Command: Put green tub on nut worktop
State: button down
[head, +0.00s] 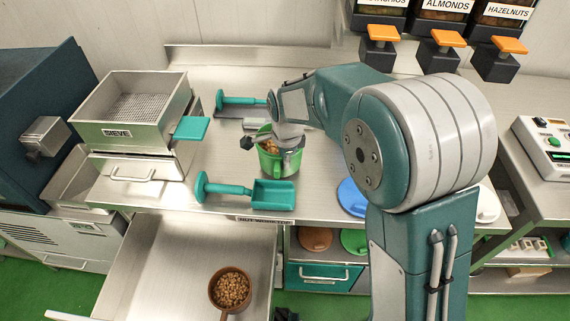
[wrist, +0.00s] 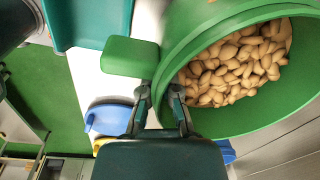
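The green tub (head: 272,165) is upright over the steel nut worktop (head: 225,160), near its middle; I cannot tell whether its base touches the surface. In the wrist view the green tub (wrist: 235,125) holds pale brown nuts. My gripper (head: 285,140) is at the tub's rim from above. In the wrist view its fingers (wrist: 161,92) are close together on either side of the tub wall, one inside and one outside, and look shut on it. The label of the nut worktop is on its front edge, partly readable.
A teal scoop (head: 270,194) lies in front of the tub, and another teal tool (head: 240,101) lies behind it. A sieve (head: 135,110) stands left. A brown bowl of nuts (head: 231,290) sits in the open drawer (head: 170,270). A blue lid (head: 352,198) is right.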

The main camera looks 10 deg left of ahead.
jog(key=shift+f, duration=0.65)
jog(key=shift+f, duration=0.1)
jog(key=c, duration=0.8)
grip_release()
notch_tip(320, 180, up, 12)
jog(key=shift+s+d, duration=0.2)
jog(key=shift+s, duration=0.25)
